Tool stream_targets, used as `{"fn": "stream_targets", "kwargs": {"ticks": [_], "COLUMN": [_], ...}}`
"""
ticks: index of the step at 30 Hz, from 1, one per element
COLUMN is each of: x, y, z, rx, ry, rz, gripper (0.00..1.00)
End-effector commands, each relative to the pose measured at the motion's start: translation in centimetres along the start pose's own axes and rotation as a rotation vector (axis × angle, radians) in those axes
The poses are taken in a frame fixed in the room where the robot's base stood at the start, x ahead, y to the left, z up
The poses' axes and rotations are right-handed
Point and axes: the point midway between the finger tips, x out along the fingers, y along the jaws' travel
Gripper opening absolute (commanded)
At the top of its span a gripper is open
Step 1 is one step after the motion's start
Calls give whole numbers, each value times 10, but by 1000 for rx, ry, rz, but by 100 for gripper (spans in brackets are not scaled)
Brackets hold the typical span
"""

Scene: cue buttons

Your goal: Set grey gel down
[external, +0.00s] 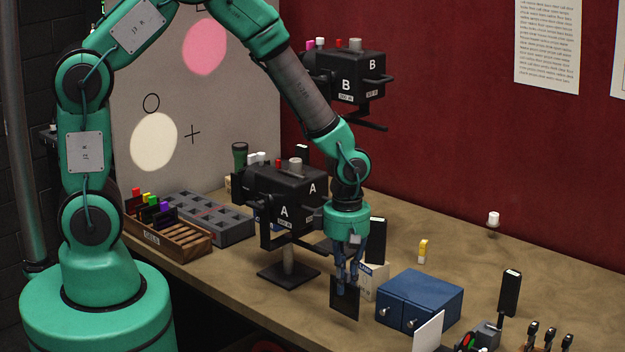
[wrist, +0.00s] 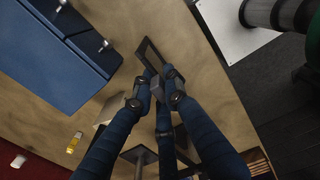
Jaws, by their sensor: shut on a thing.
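The grey gel (external: 344,301) is a thin, dark square plate. My gripper (external: 347,278) points down and is shut on its upper part, near the table's front edge, left of the blue cabinet. In the wrist view my gripper (wrist: 158,88) holds the gel (wrist: 152,56), which shows as a narrow dark frame seen nearly edge-on. I cannot tell whether its lower edge touches the table.
The blue cabinet (external: 420,297) stands close on the right, and lamp A (external: 284,203) on its stand is on the left. A wooden gel rack (external: 170,232) and a grey tray (external: 205,217) are farther left.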

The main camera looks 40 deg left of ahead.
Motion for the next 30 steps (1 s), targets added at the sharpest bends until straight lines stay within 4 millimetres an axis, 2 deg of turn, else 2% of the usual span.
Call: {"fn": "stream_targets", "kwargs": {"ticks": [11,21,30], "x": [1,32,36], "y": [1,0,1], "z": [0,0,0], "rx": [0,0,0], "ry": [1,2,0], "rz": [-1,-3,-1], "gripper": [0,0,0]}}
